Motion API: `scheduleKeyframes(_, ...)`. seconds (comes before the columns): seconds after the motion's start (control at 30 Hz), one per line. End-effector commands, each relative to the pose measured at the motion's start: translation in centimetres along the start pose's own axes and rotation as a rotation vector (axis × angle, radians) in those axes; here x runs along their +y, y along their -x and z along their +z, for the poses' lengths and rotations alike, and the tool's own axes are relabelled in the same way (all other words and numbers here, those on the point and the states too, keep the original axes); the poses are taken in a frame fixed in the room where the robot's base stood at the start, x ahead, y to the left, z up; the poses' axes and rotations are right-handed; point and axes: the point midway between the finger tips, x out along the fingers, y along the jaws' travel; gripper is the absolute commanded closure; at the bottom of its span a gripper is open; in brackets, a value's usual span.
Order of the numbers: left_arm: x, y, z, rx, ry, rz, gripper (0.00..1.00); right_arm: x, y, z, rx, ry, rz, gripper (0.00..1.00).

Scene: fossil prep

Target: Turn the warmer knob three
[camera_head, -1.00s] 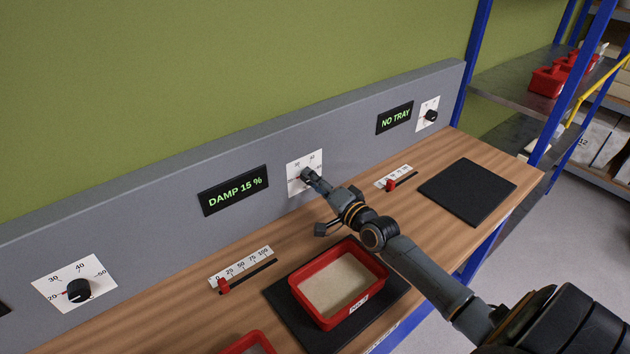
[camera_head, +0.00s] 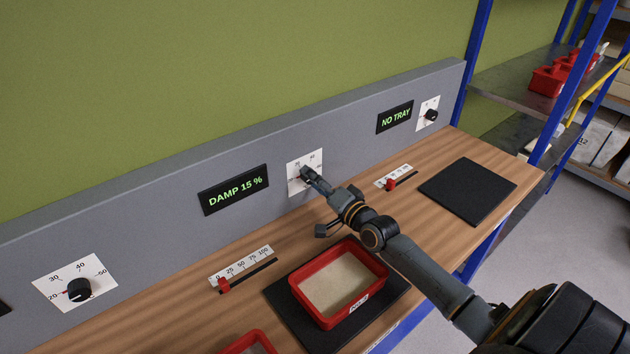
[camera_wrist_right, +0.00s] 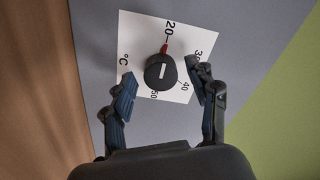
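The black warmer knob (camera_wrist_right: 160,72) sits on a white dial plate (camera_head: 297,185) on the grey back panel. In the right wrist view its red pointer is at 20 on the °C scale. My right gripper (camera_head: 308,176) is in front of this dial and mostly hides the knob in the head view. In the wrist view the right gripper (camera_wrist_right: 160,80) is open, one finger on each side of the knob, with gaps visible. The display (camera_head: 235,189) left of the dial reads DAMP 15 %. My left gripper is not in view.
A slider (camera_head: 224,285) is at 0. Other knobs (camera_head: 79,290) (camera_head: 431,115) are at left and right. The right pad (camera_head: 467,191) is empty, under a NO TRAY display (camera_head: 395,117).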

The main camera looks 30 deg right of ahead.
Motion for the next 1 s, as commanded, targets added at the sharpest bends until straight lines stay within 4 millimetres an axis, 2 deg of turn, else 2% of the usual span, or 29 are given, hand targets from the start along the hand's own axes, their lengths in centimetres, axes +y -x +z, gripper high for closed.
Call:
scheduleKeyframes(0.17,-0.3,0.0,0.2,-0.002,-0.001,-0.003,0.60,0.0,0.2,0.0,0.001,-0.001,0.000,0.42)
scheduleKeyframes(0.27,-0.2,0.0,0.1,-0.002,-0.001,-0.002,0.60,0.1,0.9,0.0,0.000,-0.001,0.000,0.42)
scheduleKeyframes(0.37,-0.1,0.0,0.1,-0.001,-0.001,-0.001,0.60,0.1,2.4,0.1,-0.001,-0.001,0.001,0.42)
scheduleKeyframes(0.7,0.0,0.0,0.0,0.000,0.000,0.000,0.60,0.1,9.1,0.1,-0.003,0.000,0.003,0.42)
scheduleKeyframes(0.83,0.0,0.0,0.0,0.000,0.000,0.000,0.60,0.1,10.8,0.1,-0.002,0.000,0.002,0.42)
scheduleKeyframes(1.0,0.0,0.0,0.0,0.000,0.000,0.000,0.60,0.0,11.9,0.0,0.000,0.000,0.000,0.42)
